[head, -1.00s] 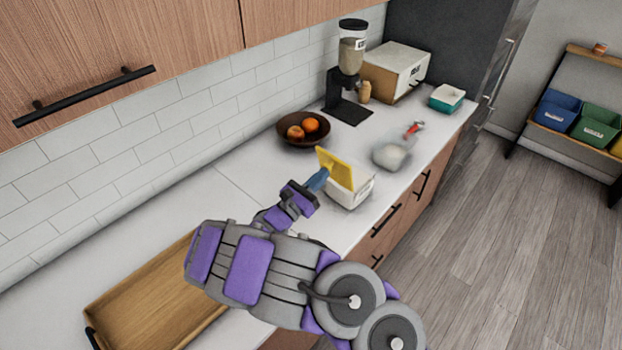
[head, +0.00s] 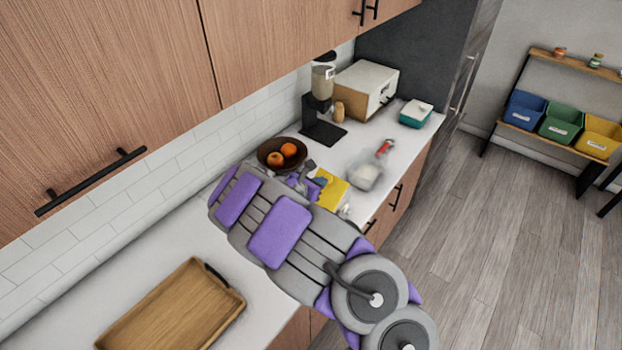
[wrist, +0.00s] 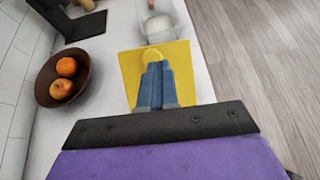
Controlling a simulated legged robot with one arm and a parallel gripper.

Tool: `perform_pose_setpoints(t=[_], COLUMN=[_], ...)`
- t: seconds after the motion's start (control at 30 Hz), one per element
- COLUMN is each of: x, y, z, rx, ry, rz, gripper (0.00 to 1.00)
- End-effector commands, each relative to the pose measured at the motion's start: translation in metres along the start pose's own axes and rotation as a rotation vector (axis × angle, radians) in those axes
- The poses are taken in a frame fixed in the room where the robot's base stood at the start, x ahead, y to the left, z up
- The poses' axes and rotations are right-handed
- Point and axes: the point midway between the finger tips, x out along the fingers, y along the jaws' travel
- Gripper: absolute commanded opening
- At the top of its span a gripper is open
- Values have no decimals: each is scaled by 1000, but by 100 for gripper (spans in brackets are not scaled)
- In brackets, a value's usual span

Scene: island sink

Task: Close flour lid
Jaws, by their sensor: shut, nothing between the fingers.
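The flour container's yellow lid (head: 330,189) lies about flat over its box on the counter in the head view. The box is mostly hidden by my arm and the lid. In the wrist view the yellow lid (wrist: 181,60) fills the middle, with a round raised knob near its far edge. My gripper (wrist: 153,66), with blue fingers, is shut and empty. Its fingertips are over the lid beside the knob; I cannot tell if they touch it. In the head view my gripper (head: 318,184) is partly hidden by my arm.
A brown bowl (head: 268,160) with fruit stands left of the lid. A clear container (head: 366,177) with white contents stands beyond it, near a red-handled tool (head: 385,147). A grinder (head: 322,105) and white box (head: 366,88) stand farther back. A wooden tray (head: 175,308) lies in front.

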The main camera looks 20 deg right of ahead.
Motion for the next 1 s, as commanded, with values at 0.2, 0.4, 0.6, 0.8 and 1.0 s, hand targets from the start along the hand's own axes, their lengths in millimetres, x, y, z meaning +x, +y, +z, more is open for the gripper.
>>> perform_pose_setpoints(t=[0.2,0.4,0.6,0.8,1.0], x=[13,29,42,49,60], y=[2,1,-1,-1,2], z=[13,15,19,17,18], rx=[1,1,5,-3,-2], ry=[160,253,328,331,327], rz=[-2,-1,3,0,-2], gripper=[0,0,0,0,0])
